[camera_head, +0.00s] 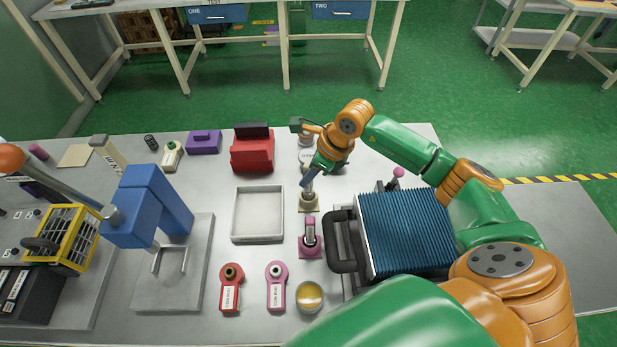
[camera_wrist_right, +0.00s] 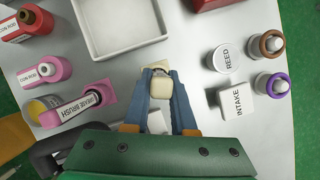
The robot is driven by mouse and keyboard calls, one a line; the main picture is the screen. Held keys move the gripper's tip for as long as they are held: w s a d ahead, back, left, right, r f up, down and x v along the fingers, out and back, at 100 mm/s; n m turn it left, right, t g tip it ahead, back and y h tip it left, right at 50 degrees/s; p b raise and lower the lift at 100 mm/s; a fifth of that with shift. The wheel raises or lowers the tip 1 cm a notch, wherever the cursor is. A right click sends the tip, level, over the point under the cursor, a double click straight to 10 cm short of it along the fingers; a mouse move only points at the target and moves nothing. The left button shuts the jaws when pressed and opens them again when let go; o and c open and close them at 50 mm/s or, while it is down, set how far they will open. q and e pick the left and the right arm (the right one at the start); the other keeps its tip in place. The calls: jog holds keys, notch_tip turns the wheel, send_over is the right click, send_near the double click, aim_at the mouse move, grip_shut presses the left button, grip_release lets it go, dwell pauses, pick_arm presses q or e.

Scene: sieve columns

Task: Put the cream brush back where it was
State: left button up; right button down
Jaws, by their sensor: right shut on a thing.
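The cream brush (camera_wrist_right: 160,87) is held upright, or nearly so, between the blue fingertips of my right gripper (camera_head: 313,175). The right gripper (camera_wrist_right: 161,98) is shut on its cream handle. The cream brush holder (camera_head: 309,206) sits on the table directly below the fingertips, and its edge shows behind the brush in the wrist view (camera_wrist_right: 152,66). The brush's lower end is at or just above the holder; I cannot tell how deep it sits. A pink brush in a pink holder (camera_head: 310,250) stands in front. My left gripper is not in view.
A white tray (camera_head: 257,238) lies left of the holder. A blue ribbed block with a black handle (camera_head: 405,232) stands close on the right. Pink and red con rods (camera_head: 276,290) and a yellow-topped tin (camera_head: 309,297) are near the front. White round and square containers (camera_wrist_right: 236,103) stand behind.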

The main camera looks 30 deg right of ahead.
jog(key=shift+f, duration=0.7)
jog(key=shift+f, duration=0.15)
jog(key=c, duration=0.7)
grip_release()
jog(key=shift+c, duration=0.2)
jog(key=shift+r, duration=0.25)
jog(key=b+v, duration=0.2)
jog(key=v, duration=1)
jog(key=shift+f, duration=0.1)
